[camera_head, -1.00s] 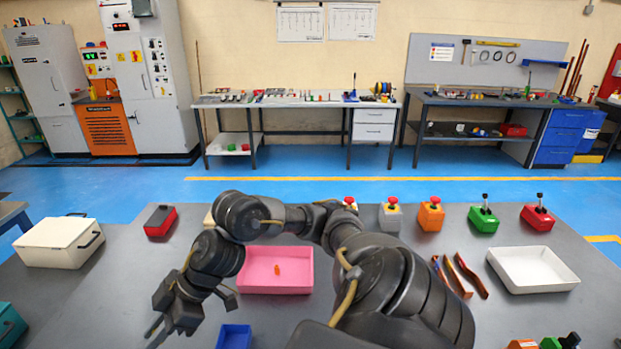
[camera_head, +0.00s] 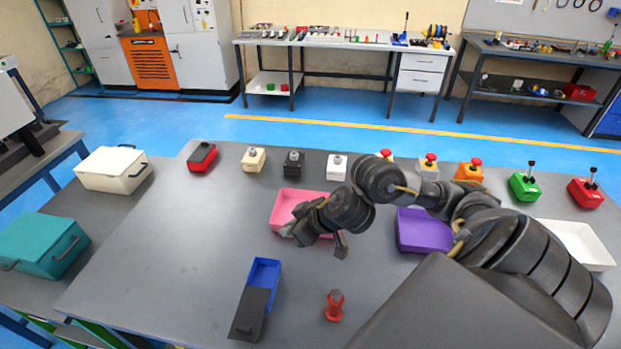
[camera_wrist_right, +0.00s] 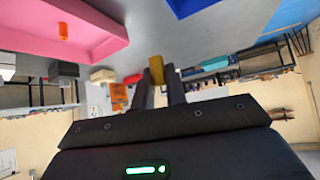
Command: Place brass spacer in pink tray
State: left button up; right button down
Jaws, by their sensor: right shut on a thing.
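The brass spacer (camera_wrist_right: 157,68), a small yellow-gold cylinder, is held between the fingertips of my right gripper (camera_wrist_right: 158,88) in the right wrist view. In the head view my right gripper (camera_head: 287,232) reaches in from the right and overlaps the near left part of the pink tray (camera_head: 283,206). The spacer cannot be made out there. The pink tray (camera_wrist_right: 105,38) also shows at the upper left of the right wrist view, apart from the spacer, with a small orange piece (camera_wrist_right: 62,31) in it. My left gripper is not in view.
A purple tray (camera_head: 420,243) stands right of the pink one. A blue bin (camera_head: 265,271) and a red piece (camera_head: 333,305) are nearer. Several button boxes, including a white one (camera_head: 337,168), line the back. The table's left middle is clear.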

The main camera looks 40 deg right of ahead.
jog(key=s+d+m+h, duration=0.1)
jog(key=d+m+h, duration=0.1)
jog(key=d, duration=0.1)
jog(key=b, duration=0.8)
send_near(291, 217)
jog(key=shift+w+a+m+t, duration=0.2)
jog(key=shift+w+a, duration=0.15)
jog(key=shift+w, duration=0.25)
jog(key=shift+w+a+m+t, duration=0.2)
jog(key=shift+w+a, duration=0.1)
jog(key=shift+w, duration=0.3)
jog(key=shift+w+d+f, duration=0.15)
jog(key=shift+w+f, duration=0.05)
jog(key=shift+w, duration=0.1)
jog(key=shift+w+f, duration=0.1)
jog(key=shift+f, duration=0.2)
jog(key=shift+w+d+f+b, duration=0.15)
jog(key=shift+f+b, duration=0.4)
jog(key=shift+f, duration=0.95)
